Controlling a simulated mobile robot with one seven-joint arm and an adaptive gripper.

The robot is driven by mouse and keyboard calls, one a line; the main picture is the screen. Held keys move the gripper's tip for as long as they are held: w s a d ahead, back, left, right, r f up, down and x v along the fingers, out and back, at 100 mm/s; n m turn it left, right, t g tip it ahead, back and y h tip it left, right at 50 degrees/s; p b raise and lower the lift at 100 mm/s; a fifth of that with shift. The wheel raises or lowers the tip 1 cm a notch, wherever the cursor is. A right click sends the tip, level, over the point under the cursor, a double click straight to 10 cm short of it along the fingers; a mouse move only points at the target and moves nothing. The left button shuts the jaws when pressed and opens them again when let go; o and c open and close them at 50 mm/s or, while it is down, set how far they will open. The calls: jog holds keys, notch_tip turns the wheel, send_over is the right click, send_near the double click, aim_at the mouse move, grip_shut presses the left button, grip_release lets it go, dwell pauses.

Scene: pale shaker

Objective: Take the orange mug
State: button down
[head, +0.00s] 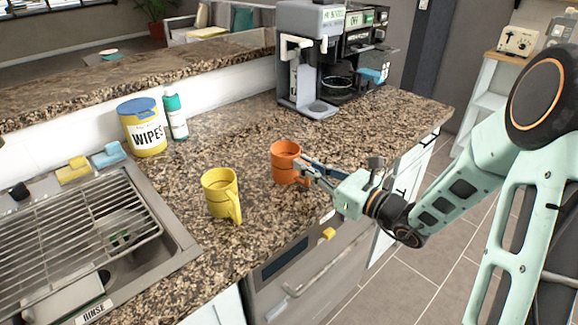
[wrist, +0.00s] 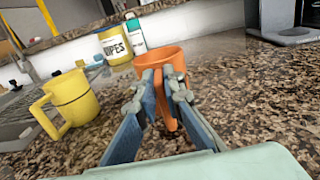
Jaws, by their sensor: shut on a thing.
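The orange mug (head: 285,160) stands upright on the speckled granite counter, right of the yellow mug. My gripper (head: 304,168) reaches it from the right, with its fingers at the mug's near side. In the wrist view the orange mug (wrist: 160,60) is straight ahead, and the fingertips of my gripper (wrist: 165,85) are close together at its near side, shut on it. The fingers hide most of the handle, of which a lower part shows between them. I cannot tell whether the mug is clear of the counter.
A yellow mug (head: 220,193) stands to the left, apart from the orange one. A coffee machine (head: 325,60) stands behind. A wipes tub (head: 142,128) and a spray can (head: 175,117) stand at the back left, by the sink (head: 180,240). The counter (head: 225,140) between them is clear.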

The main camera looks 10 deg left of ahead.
jog(key=shift+r+p, duration=0.6)
jog(key=shift+r, duration=0.15)
jog(key=shift+r+p, duration=1.85)
jog(key=shift+r, duration=0.45)
